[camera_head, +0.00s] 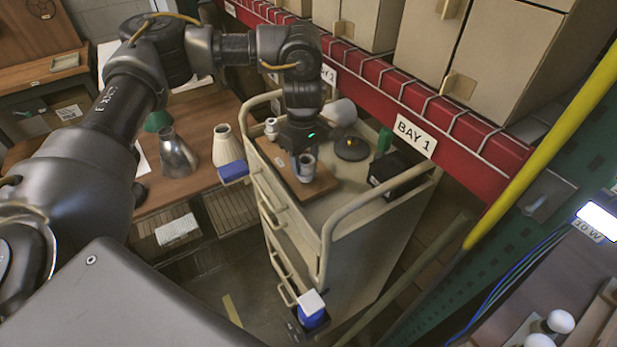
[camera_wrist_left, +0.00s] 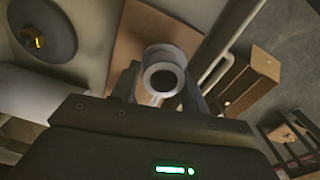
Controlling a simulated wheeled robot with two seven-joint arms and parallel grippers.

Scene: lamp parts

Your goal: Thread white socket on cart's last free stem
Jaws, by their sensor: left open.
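The cart (camera_head: 330,235) has a brown wooden board (camera_head: 283,172) on its top. A white socket (camera_head: 306,168) stands upright near the board's right part; in the left wrist view it shows as a white ring (camera_wrist_left: 151,58) with a dark opening. My left gripper (camera_head: 301,155) points down at this socket, with its fingers open on either side of it. I cannot tell whether they touch it. Another white socket-like part (camera_head: 271,127) stands at the board's far left. Any stem under the nearer socket is hidden. My right gripper is not in view.
On the cart's top, a dark round base (camera_head: 351,149), a white cylinder (camera_head: 340,112) and a black box (camera_head: 398,175) stand near the board. The cart's rails and the red shelf beam (camera_head: 400,97) bound the space. A table with lamp shades (camera_head: 178,155) is at left.

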